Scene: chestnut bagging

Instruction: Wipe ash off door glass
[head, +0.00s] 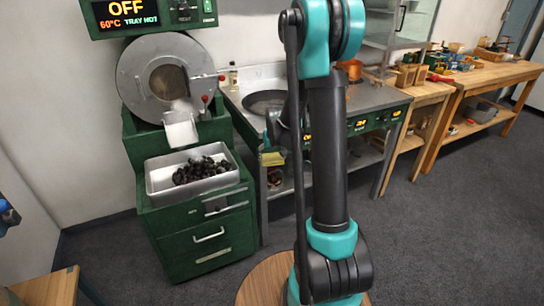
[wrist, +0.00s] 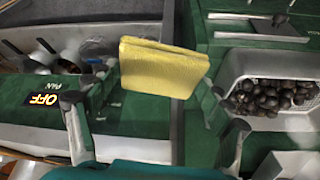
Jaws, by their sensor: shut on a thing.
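My gripper (head: 272,143) is shut on a folded yellow cloth (head: 273,158), in front of the left end of the metal counter. In the wrist view the cloth (wrist: 163,66) sits between the two fingers, level with the gap between the counter and the green cabinet. The roaster's round grey front (head: 135,75) is at the upper left in the head view. Its round window (head: 168,82) looks brownish, but I cannot tell ash from glass at this size. The cloth is apart from the window, lower and to its right. The window is not in the wrist view.
A metal tray (head: 159,186) of dark chestnuts stands on the green cabinet (head: 205,246) below the roaster chute (head: 180,131). A display (head: 125,12) reads OFF, 60°C, TRAY HOT. A dark pan (head: 266,101) is on the counter. Wooden benches stand right.

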